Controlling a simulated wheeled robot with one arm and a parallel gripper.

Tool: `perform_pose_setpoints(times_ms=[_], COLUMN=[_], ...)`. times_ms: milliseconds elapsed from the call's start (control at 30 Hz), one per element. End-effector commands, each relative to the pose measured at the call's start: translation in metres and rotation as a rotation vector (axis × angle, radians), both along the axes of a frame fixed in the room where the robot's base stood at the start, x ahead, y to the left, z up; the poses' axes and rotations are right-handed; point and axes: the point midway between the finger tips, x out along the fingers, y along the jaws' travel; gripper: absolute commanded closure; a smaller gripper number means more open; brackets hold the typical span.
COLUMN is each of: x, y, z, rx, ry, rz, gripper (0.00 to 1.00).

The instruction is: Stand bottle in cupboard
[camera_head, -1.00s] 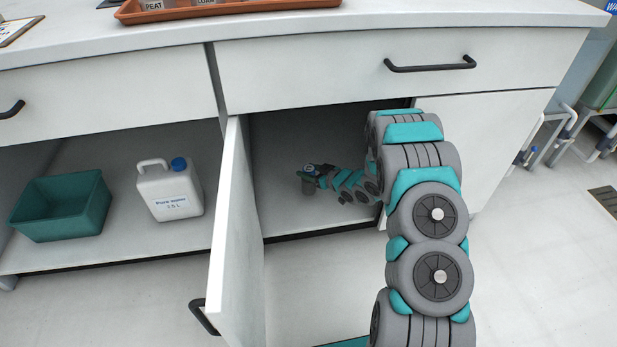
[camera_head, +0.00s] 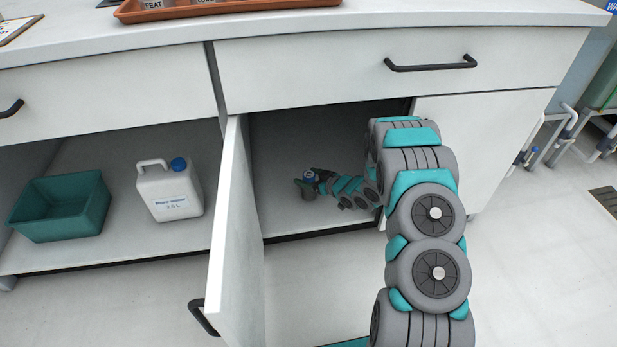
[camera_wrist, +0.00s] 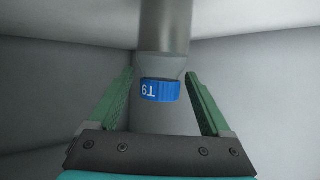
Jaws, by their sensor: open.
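The bottle (camera_head: 308,192) is small and grey with a blue top, and stands upright on the floor of the open cupboard (camera_head: 283,145). In the wrist view the bottle (camera_wrist: 164,35) shows as a grey cylinder with a blue marked band, between the green fingers. My gripper (camera_wrist: 160,75) is open, with one finger on each side of the bottle and visible gaps. In the head view my arm reaches into the cupboard from the right, and the gripper is small and partly merged with the bottle.
The cupboard door (camera_head: 233,235) stands open to the left of the bottle. The compartment further left holds a green bin (camera_head: 62,205) and a white jug (camera_head: 170,190). A drawer (camera_head: 400,70) sits above my arm. The cupboard floor left of the bottle is clear.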

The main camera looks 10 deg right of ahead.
Motion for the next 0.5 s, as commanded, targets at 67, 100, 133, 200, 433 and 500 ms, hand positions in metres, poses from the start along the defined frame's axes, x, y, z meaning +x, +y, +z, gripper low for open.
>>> perform_pose_setpoints(times_ms=[67, 100, 133, 200, 433, 500], x=[-0.003, -0.005, -0.008, -0.016, -0.053, -0.064], y=[-0.002, -0.004, -0.006, -0.012, -0.036, -0.043], z=[0.002, 0.003, 0.005, 0.01, 0.028, 0.033], rx=[0.0, 0.0, 0.0, -0.001, -0.001, -0.001], ry=[0.0, 0.0, 0.0, -0.001, -0.002, 0.001], rz=[-0.001, -0.001, -0.001, -0.001, -0.004, -0.003], gripper=[0.18, 0.18, 0.18, 0.18, 0.18, 0.18])
